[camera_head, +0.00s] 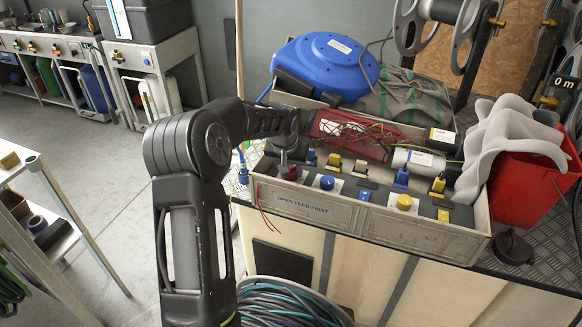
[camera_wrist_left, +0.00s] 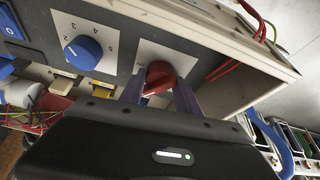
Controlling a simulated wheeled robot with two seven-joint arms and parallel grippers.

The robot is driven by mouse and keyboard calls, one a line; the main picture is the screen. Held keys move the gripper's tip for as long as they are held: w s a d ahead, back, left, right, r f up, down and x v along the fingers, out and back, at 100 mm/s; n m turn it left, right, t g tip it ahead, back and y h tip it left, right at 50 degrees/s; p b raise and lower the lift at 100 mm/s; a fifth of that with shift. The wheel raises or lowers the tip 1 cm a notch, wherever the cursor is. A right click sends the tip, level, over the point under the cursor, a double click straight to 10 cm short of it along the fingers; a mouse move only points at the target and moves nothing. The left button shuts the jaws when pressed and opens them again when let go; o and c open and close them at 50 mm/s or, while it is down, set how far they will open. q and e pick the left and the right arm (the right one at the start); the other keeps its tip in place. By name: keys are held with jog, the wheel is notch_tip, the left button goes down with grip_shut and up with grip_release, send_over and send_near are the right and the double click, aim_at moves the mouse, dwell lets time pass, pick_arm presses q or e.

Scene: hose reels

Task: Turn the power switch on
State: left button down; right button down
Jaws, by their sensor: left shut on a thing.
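The power switch is a red rotary knob (camera_wrist_left: 160,76) on a white plate at the end of a grey control panel, in the left wrist view. Lettering that looks like "ON" shows beside it on the plate. My left gripper (camera_wrist_left: 158,94) is shut on the red knob, one finger on each side. In the head view my left gripper (camera_head: 286,162) reaches down to the panel's left end, where a bit of the red knob (camera_head: 291,173) shows. The gripper and arm hide part of it. My right gripper is in neither view.
A blue numbered dial (camera_wrist_left: 83,53) sits beside the knob. The panel box (camera_head: 300,208), marked "OPEN FEED FIRST", carries yellow and blue controls and loose wires. A blue hose reel (camera_head: 325,65) stands behind it. A red bucket (camera_head: 525,185) with grey cloth stands at right.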

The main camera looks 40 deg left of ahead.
pick_arm(q)
jog(key=shift+w+a+r+m+h+p, duration=0.1)
jog(key=shift+r+m+h+p, duration=0.15)
jog(key=shift+m, duration=0.65)
jog(key=m+h, duration=0.1)
jog(key=m, duration=0.1)
jog(key=shift+f+m+p, duration=0.15)
jog(key=shift+m+p, duration=0.15)
jog(key=shift+m, duration=0.1)
jog(key=m+h, duration=0.2)
jog(key=m, duration=0.3)
jog(key=shift+a+m, duration=0.1)
jog(key=shift+m, duration=0.2)
jog(key=shift+h, duration=0.25)
jog(key=shift+f, duration=0.1)
jog(key=c, duration=0.9)
grip_release()
jog(key=v, duration=0.7)
jog(key=shift+r, duration=0.4)
